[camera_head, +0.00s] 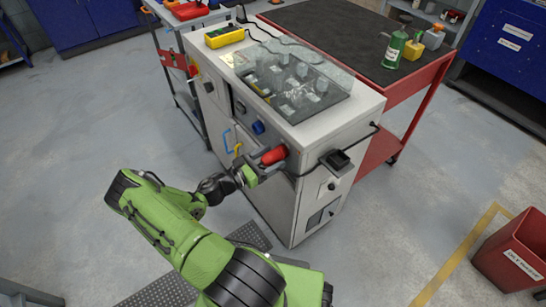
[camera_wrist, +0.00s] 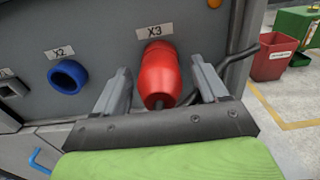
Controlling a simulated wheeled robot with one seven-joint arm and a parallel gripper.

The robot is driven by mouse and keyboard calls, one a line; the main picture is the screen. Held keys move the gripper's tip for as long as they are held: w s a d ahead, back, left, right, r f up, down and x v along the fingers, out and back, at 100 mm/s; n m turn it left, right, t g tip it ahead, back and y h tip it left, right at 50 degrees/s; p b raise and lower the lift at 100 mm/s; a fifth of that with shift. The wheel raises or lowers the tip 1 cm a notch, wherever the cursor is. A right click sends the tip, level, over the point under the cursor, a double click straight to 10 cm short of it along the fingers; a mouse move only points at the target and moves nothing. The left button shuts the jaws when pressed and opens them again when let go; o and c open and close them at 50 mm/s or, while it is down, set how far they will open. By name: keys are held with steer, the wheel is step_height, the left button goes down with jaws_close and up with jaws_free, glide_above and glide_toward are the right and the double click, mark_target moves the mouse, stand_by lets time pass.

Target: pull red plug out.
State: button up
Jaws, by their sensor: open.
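The red plug (camera_head: 274,155) sits in the side panel of the grey machine (camera_head: 297,130). In the wrist view the red plug (camera_wrist: 160,74) is under the label X3, with its rear end toward me. My gripper (camera_head: 262,162) is at the plug. In the wrist view my gripper (camera_wrist: 160,85) is open, with one finger on each side of the plug and a gap visible on both sides. The plug's far end in the panel is hidden behind its body.
A blue socket (camera_wrist: 68,77) labelled X2 is left of the plug. A dark cable (camera_wrist: 240,55) runs just right of the right finger. A red bin (camera_head: 512,252) stands at the lower right. Open floor lies between.

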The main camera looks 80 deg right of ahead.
jaws_close()
steer(key=shift+v, duration=3)
